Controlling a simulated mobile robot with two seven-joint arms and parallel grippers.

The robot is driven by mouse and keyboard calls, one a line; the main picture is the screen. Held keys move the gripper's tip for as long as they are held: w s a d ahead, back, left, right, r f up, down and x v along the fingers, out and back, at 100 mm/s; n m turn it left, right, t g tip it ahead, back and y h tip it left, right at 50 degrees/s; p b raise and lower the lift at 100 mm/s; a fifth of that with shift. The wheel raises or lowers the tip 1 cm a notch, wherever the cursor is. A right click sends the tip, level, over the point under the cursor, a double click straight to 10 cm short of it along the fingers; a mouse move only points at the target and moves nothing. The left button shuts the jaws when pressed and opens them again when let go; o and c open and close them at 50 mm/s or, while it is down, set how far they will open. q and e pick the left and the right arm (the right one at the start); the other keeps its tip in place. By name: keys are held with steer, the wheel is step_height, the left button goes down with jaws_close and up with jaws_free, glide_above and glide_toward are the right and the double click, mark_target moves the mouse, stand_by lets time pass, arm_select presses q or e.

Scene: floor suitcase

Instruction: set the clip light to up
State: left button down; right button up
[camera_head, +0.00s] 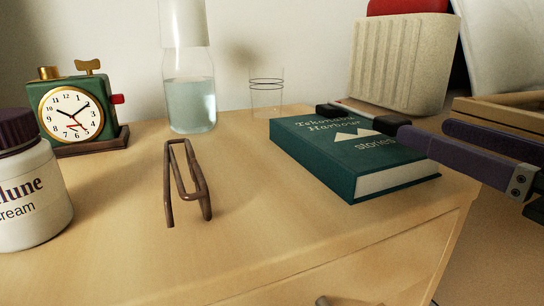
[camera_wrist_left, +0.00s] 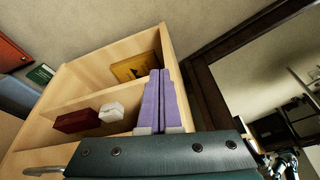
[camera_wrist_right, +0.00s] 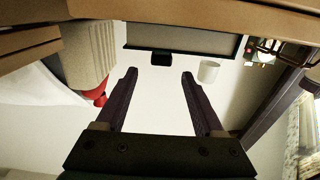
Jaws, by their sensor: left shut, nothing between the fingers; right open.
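The clip light (camera_head: 388,123) is a small dark piece at the back edge of the green book (camera_head: 330,150). Its thin pale-and-red arm lies low along that edge toward a black end at the left. My right gripper (camera_head: 422,130) comes in from the right, open, with its near finger partly in front of the clip. In the right wrist view a black block (camera_wrist_right: 160,58), apparently the clip light, shows just beyond and between the open fingertips (camera_wrist_right: 159,76). Contact cannot be told. My left gripper (camera_wrist_left: 160,72) is shut and empty, facing a wooden shelf unit.
A brown wire stand (camera_head: 170,190), water bottle (camera_head: 190,100), drinking glass (camera_head: 266,95), green clock (camera_head: 72,112) and cream jar (camera_head: 30,195) stand left of the book. A ribbed beige container (camera_head: 400,65) stands behind. The front tabletop is clear. The shelf (camera_wrist_left: 85,98) holds small boxes.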

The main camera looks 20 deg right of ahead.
mark_target(381, 119)
steer(key=shift+w+a+f+b, duration=0.15)
steer(key=shift+w+f+b, duration=0.15)
steer(key=shift+w, duration=0.35)
steer(key=w+b, duration=0.1)
steer(key=w, duration=0.1)
steer(key=w+b, duration=0.1)
steer(key=w, duration=0.1)
steer(key=w+b, duration=0.1)
steer(key=w, duration=0.2)
steer(key=shift+w+a, duration=0.1)
steer(key=shift+a, duration=0.15)
steer(key=shift+w+r, duration=0.1)
steer(key=shift+w, duration=0.6)
steer(key=c, duration=0.7)
jaws_close()
